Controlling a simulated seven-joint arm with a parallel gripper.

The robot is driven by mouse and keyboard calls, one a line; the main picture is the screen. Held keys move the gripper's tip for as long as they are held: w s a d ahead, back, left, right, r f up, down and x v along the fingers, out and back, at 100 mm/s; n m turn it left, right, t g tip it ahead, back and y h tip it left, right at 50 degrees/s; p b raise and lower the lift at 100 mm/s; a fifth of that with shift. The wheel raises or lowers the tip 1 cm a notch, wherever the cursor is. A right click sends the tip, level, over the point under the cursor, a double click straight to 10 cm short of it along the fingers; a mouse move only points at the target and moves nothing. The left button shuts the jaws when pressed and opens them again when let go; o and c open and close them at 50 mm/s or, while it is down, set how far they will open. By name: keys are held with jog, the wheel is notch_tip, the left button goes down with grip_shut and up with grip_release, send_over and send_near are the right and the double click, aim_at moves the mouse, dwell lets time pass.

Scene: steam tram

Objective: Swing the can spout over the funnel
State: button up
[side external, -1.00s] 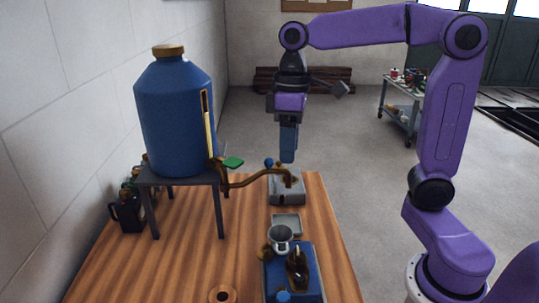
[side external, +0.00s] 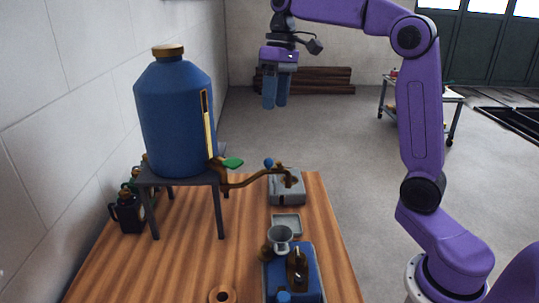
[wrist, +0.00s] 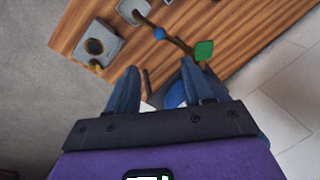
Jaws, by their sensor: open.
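The can (side external: 175,115) is a big blue tank with a brown cap, standing on a dark stand. Its thin brown spout (side external: 242,183) reaches right from the can's foot and ends over a grey block (side external: 287,198). A blue knob (side external: 268,163) sits on the spout and a green lever (side external: 233,162) at its root; knob (wrist: 159,33) and lever (wrist: 204,50) also show in the wrist view. The grey funnel (side external: 280,234) stands nearer the camera, apart from the spout's end. My gripper (side external: 275,104) is open and empty, in the air above the spout.
A blue box (side external: 308,262) with a dark, brass-topped part is beside the funnel. A small grey tray (side external: 286,224) lies between funnel and block. A black jug (side external: 128,214) stands by the wall. A brown ring (side external: 222,295) lies in front. Air around my gripper is clear.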

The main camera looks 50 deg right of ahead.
send_over(257, 176)
jog(key=s+d, duration=0.1)
jog(key=d, duration=0.2)
notch_tip(257, 176, down, 14)
jog(key=shift+d+f, duration=0.1)
jog(key=shift+d, duration=0.05)
jog(key=shift+c, duration=0.3)
grip_shut()
